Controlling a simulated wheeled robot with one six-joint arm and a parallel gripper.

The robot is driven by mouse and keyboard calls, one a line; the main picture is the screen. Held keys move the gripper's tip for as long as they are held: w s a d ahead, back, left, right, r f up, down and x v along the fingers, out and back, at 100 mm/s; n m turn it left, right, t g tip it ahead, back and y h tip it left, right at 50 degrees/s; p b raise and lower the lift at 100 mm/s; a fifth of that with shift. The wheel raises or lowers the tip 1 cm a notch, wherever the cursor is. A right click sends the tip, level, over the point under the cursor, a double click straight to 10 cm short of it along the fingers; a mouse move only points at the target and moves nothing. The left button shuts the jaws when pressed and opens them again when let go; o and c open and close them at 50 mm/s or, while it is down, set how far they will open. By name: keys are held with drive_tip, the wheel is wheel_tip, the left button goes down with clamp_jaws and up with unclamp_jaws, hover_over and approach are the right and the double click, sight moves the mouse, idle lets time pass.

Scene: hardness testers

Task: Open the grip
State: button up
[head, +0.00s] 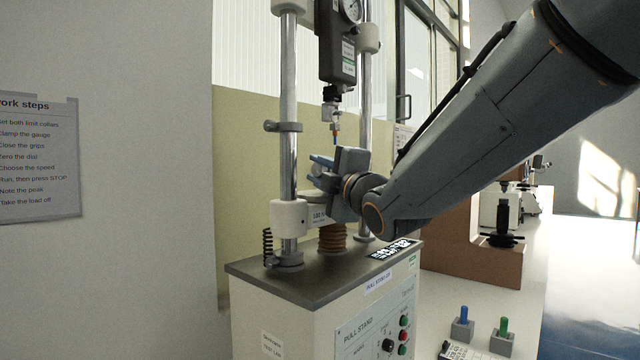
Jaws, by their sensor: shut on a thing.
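The pull stand (320,275) has two chrome columns and a force gauge (336,45) hanging between them. An upper grip (331,110) hangs under the gauge, with a thin orange and blue piece (335,133) below it. My gripper (318,165) reaches in from the right between the columns, below that piece. Its blue-tipped fingers are shut on a small part at the lower grip, which is mostly hidden behind my gripper. A pale labelled block (318,213) shows just under my gripper, above a brown bellows (333,238).
The left column (289,90) carries a collar (283,126) close to my gripper. The stand's front panel has a knob and red and green buttons (404,328). Blue (463,322) and green (503,330) handled pieces stand on the bench at right. A work-steps sheet (38,155) hangs at left.

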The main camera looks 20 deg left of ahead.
idle(0.4)
drive_tip(key=o, duration=1)
drive_tip(key=shift+o, duration=0.2)
drive_tip(key=g+h+p, duration=0.1)
drive_tip(key=p, duration=0.6)
drive_tip(key=n+g+h+p, duration=0.1)
drive_tip(key=p, duration=0.5)
drive_tip(key=shift+r+h+p, duration=0.2)
drive_tip(key=shift+h+p, duration=0.1)
drive_tip(key=shift+p, duration=0.05)
drive_tip(key=p, duration=0.4)
drive_tip(key=shift+s+d+n+g+h, duration=0.1)
drive_tip(key=shift+n+g+h, duration=0.3)
